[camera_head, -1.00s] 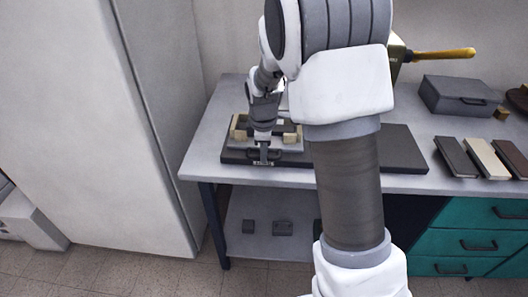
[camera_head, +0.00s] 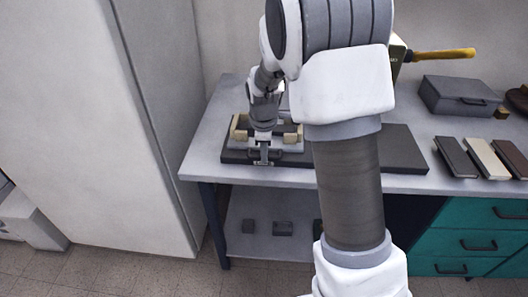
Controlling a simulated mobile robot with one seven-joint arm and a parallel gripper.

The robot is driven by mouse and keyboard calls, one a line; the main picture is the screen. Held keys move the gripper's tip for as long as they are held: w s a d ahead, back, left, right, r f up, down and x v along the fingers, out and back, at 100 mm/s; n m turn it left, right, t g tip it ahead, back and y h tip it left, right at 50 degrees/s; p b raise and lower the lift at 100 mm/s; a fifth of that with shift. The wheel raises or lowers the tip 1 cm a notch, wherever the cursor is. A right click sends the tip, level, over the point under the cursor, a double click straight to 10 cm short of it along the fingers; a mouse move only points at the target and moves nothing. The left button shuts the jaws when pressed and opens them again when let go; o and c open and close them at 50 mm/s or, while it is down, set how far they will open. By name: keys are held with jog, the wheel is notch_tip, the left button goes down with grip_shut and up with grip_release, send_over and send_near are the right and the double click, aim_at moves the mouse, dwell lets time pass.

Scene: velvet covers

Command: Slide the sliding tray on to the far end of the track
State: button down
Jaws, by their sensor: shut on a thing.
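The sliding tray (camera_head: 291,146) is a grey plate with pale wooden blocks on it. It sits near the left end of a long dark track base (camera_head: 397,150) on the workbench. My gripper (camera_head: 264,158) points down at the tray's front edge and is shut, apparently on a handle at that edge; the handle is mostly hidden by the fingers. My arm hides the middle of the track. The right part of the track shows bare and dark.
The grey workbench (camera_head: 212,130) carries a grey case (camera_head: 457,95), several flat slabs (camera_head: 486,158) and a yellow-handled tool (camera_head: 444,54) to the right. A tall pale cabinet (camera_head: 80,130) stands close on the left. Teal drawers (camera_head: 470,243) are below right.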

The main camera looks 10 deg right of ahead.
jog(key=s+d, duration=0.3)
jog(key=d, duration=0.7)
jog(key=s+d, duration=0.3)
jog(key=d, duration=0.7)
jog(key=s+d+p, duration=0.1)
jog(key=s+d, duration=0.3)
jog(key=d, duration=0.6)
jog(key=shift+d, duration=0.35)
jog(key=shift+d, duration=0.1)
jog(key=c, duration=1)
grip_release()
jog(key=shift+s, duration=0.1)
jog(key=shift+c, duration=0.2)
jog(key=shift+o, duration=1)
notch_tip(320, 180, up, 12)
jog(key=s+p, duration=0.2)
jog(key=shift+a, duration=0.35)
